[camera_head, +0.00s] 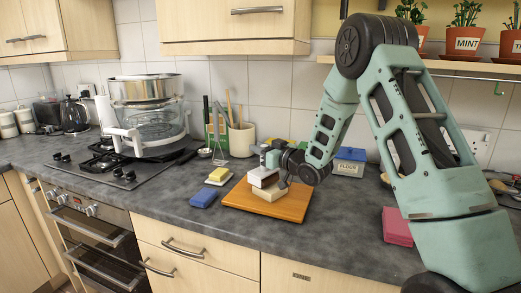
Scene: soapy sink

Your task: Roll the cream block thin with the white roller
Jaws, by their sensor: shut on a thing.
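An orange board (290,209) lies on the dark counter. The cream block (270,192) rests on it, flat and thick.
A blue sponge (203,197) and a yellow-and-white stack (218,176) lie left of the board. A utensil pot (242,139) and flour tin (350,161) stand behind. A pink block (397,226) is at right. A large steamer (148,115) stands on the hob. The front counter is clear.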

